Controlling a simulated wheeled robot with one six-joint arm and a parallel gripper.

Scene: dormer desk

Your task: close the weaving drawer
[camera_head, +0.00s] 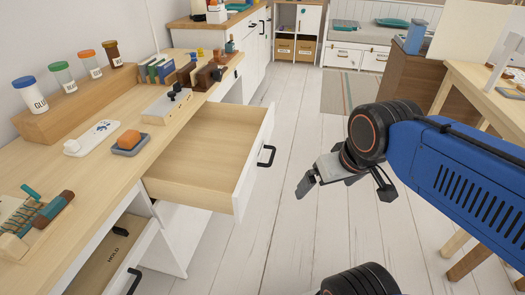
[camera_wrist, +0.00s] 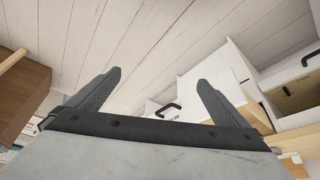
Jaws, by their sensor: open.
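Two drawers stand pulled out of the desk, and I see no label naming either as the weaving drawer. The upper drawer (camera_head: 198,175) is wide open, looks empty, and has a white front with a black handle (camera_head: 266,156).
A table (camera_head: 480,85) stands at right. The plank floor (camera_head: 290,240) between is clear.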

